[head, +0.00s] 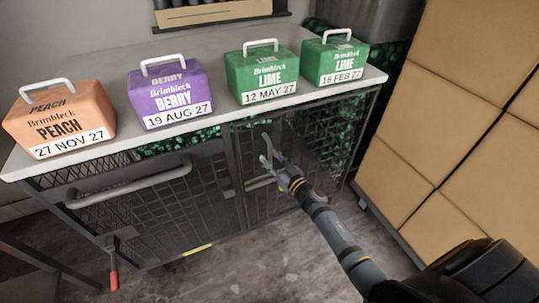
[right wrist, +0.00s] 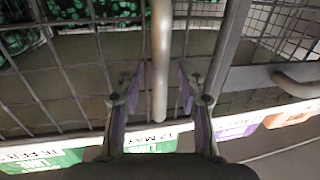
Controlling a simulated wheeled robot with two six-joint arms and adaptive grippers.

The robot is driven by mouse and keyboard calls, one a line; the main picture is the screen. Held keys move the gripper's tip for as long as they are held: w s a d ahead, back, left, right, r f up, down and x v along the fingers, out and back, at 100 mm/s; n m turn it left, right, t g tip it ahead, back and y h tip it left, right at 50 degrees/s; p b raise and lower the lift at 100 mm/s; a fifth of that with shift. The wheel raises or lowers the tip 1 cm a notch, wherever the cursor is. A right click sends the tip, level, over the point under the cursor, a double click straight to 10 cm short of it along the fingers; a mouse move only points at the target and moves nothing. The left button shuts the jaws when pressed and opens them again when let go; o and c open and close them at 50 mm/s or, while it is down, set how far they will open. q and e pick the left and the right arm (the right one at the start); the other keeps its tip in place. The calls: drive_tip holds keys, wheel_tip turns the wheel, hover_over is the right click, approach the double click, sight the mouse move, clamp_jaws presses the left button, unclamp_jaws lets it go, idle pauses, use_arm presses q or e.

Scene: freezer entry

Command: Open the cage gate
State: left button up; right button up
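The cage is a dark wire-mesh enclosure under a pale counter, with green packs behind the mesh. Its right mesh gate (head: 312,138) appears shut against the frame in the head view. The gate's pale bar handle (head: 260,183) is partly behind my right gripper (head: 268,158). In the right wrist view, the handle bar (right wrist: 160,55) runs down between the spread fingers of my right gripper (right wrist: 160,105), with a gap visible on both sides. That gripper is open and holds nothing. My left gripper is not in view.
On the counter (head: 210,100) stand an orange tub (head: 60,118), a purple tub (head: 170,95) and two green tubs (head: 262,72). A left mesh panel has a long grey handle (head: 130,187). A red-ended lever (head: 113,280) hangs lower left. Tan boxes (head: 435,130) stand close at right.

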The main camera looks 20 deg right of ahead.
drive_tip(key=shift+w+a, duration=0.15)
drive_tip(key=shift+w, duration=0.4)
drive_tip(key=shift+c, duration=0.3)
clamp_jaws()
